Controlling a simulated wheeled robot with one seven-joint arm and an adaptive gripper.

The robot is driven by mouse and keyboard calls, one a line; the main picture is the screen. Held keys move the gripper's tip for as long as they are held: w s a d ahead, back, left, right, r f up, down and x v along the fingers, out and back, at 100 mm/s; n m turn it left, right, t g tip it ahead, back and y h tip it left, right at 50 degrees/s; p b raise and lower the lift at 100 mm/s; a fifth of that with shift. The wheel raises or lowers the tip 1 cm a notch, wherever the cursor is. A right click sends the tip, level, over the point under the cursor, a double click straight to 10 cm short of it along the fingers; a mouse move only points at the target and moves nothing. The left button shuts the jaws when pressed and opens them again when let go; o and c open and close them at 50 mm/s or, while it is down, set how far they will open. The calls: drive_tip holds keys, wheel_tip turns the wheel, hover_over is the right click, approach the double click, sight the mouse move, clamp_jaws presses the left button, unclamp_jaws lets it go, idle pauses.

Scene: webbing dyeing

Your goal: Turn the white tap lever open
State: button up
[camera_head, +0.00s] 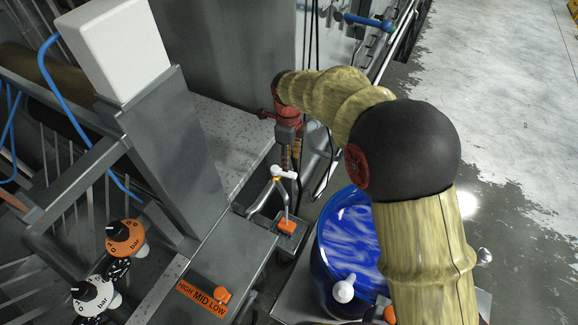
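The white tap lever (284,172) sits on top of a small metal tap with a bent pipe, near the middle of the head view. My gripper (287,161) points down just above the lever, below the red wrist part of my arm. Its fingers look small and dark. I cannot tell whether they touch the lever or how far apart they are. An orange piece (287,226) sits on a small metal plate below the tap.
A blue drum (350,232) stands right of the tap, with a white knob (344,289) in front. Open concrete floor (510,120) lies at right.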

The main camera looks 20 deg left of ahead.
wheel_tip(320, 180, up, 5)
drive_tip(key=shift+r, duration=0.1)
idle(0.7)
